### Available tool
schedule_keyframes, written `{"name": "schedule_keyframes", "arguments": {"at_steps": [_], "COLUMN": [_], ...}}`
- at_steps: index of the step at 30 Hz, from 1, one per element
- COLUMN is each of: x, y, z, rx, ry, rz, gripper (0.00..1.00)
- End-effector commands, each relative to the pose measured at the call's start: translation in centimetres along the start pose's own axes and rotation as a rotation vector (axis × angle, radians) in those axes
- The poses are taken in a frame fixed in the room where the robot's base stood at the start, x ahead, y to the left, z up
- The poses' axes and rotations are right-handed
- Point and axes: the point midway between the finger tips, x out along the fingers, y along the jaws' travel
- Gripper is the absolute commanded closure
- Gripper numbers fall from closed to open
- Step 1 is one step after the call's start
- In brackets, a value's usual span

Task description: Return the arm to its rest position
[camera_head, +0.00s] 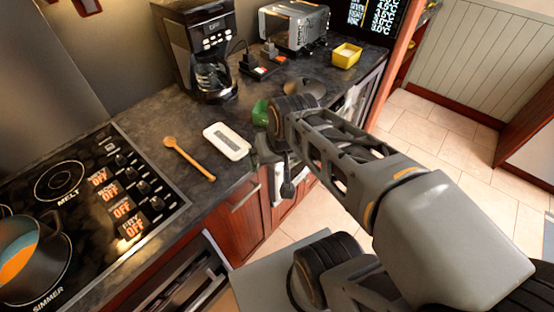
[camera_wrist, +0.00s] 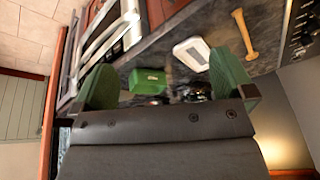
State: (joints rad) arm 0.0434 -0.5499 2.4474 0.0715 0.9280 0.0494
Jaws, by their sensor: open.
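My gripper (camera_wrist: 165,80) shows in the wrist view with its two green fingers spread wide apart and nothing held between them. In the head view my arm reaches from the lower right to the counter's front edge. There my gripper (camera_head: 262,125) is mostly hidden by its own wrist, with one green finger showing. A green box (camera_wrist: 147,80) appears in the gap between the fingers in the wrist view; I cannot tell how far off it is.
A white dish (camera_head: 227,141) and a wooden spoon (camera_head: 188,158) lie on the counter left of my gripper. A coffee maker (camera_head: 200,45), a toaster (camera_head: 293,25) and a yellow box (camera_head: 346,55) stand behind. The stove (camera_head: 95,195) holds a pot (camera_head: 35,255). Tiled floor (camera_head: 440,130) is clear at right.

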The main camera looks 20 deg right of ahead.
Motion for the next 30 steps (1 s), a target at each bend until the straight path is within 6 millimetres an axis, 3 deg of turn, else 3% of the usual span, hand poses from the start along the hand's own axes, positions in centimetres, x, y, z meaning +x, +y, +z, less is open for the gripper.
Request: {"name": "schedule_keyframes", "arguments": {"at_steps": [6,30], "x": [-0.39,-0.40], "y": [0.03,0.05], "z": [0.96,0.95], "rx": [-0.140,-0.140], "ry": [0.050,0.049], "rz": [0.042,0.043], "gripper": [0.00,0.00]}}
